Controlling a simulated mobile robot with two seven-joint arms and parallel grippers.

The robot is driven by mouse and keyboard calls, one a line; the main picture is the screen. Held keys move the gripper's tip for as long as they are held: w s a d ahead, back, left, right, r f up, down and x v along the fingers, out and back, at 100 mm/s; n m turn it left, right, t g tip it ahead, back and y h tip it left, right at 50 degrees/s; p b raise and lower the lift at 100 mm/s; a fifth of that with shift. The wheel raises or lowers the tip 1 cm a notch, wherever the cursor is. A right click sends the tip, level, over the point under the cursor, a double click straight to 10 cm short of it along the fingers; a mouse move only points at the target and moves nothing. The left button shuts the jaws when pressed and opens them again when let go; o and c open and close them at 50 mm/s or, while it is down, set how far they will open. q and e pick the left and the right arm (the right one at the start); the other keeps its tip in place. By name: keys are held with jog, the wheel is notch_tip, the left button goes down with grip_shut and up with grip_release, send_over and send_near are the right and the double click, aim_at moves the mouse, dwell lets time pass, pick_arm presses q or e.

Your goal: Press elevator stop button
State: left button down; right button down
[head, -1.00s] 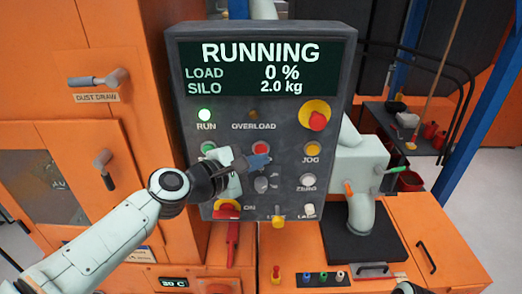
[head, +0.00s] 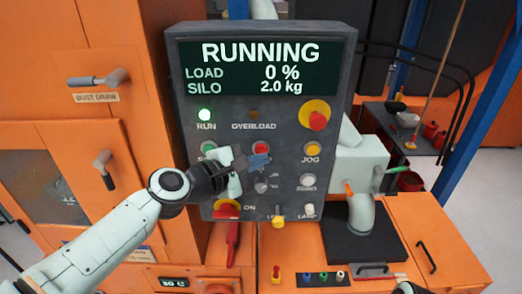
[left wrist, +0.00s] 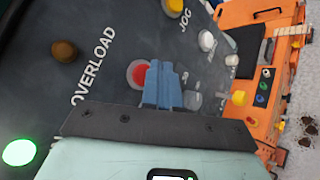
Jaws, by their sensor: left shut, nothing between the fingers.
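The grey control panel (head: 340,70) shows RUNNING on its screen (head: 215,78), with LOAD 0 % and SILO 2.0 kg. The red button (head: 261,148) sits in the panel's middle row, partly covered by my gripper; it is the likely stop button, but its label is hidden. My left gripper (head: 260,161) is shut and empty, its blue fingertips just below the red button in the head view. In the left wrist view the blue fingertips (left wrist: 161,85) overlap the edge of the red button (left wrist: 138,73). Whether they touch it I cannot tell. My right gripper is not in view.
A lit green RUN lamp (head: 204,115) and a dark OVERLOAD lamp (head: 253,115) sit above. A red knob on yellow (head: 317,121), a yellow JOG button (head: 312,149) and a white ZERO button (head: 308,180) are at right. A green button (head: 209,148) is left of my gripper.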

pick_arm(q)
jog(key=shift+w, duration=0.15)
dwell(0.3)
jog(key=shift+w, duration=0.3)
jog(key=shift+w, duration=0.4)
dwell(0.5)
jog(key=shift+s, duration=0.9)
jog(key=shift+s+b, duration=0.5)
jog(key=shift+s, duration=2)
